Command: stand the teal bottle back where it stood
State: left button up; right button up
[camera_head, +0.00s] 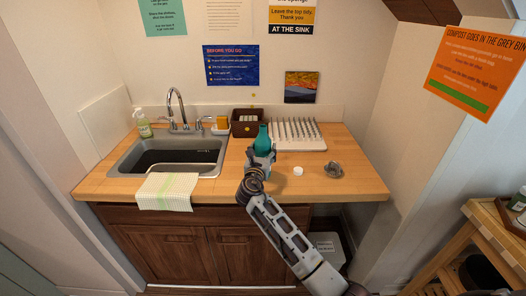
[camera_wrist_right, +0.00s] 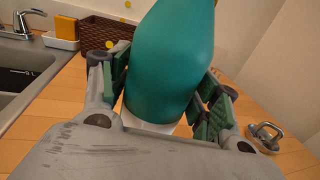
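The teal bottle (camera_head: 262,140) is over the wooden counter (camera_head: 225,192), right of the sink, with its narrow neck up. In the right wrist view the bottle (camera_wrist_right: 172,55) fills the middle, and a pale white part shows below the teal. My right gripper (camera_head: 261,158) has a finger on each side of the bottle, and the green pads (camera_wrist_right: 163,95) appear to press on it. The bottle's bottom is hidden by the gripper, so I cannot tell whether it touches the counter. My left gripper is not in view.
A white ribbed drying rack (camera_head: 306,148) and a brown basket (camera_head: 240,127) stand behind the bottle. A small white round item (camera_head: 298,170) and a metal item (camera_head: 334,170) lie to the right. The sink (camera_head: 130,165) is left, with a cloth (camera_head: 166,191) over the counter's front edge.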

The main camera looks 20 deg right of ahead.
jog(key=shift+o, duration=0.9)
jog(key=shift+r, duration=0.15)
jog(key=v, duration=1.2)
